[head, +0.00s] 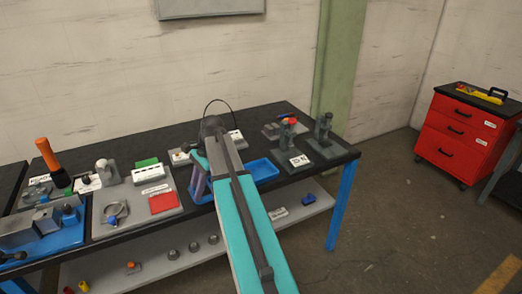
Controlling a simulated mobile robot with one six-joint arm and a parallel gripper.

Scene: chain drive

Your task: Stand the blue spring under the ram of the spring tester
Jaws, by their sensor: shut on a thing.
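My teal arm reaches up from the bottom over the bench. What looks like my gripper (199,182) hangs at the left of the arm, above the bench's front edge. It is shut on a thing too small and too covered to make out. I cannot pick out the blue spring anywhere on the bench top; the arm hides part of it. Two dark upright devices stand at the bench's right end. The right one (323,132), on a grey base behind a white label, may be the spring tester. Its ram is too small to make out.
A blue tray (263,178) lies partly behind my arm. The other device (288,130) has a red top. Left are grey plates with a red block (163,202), a ring and an orange-handled tool (47,154). A red drawer cabinet (460,135) stands right; floor between is clear.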

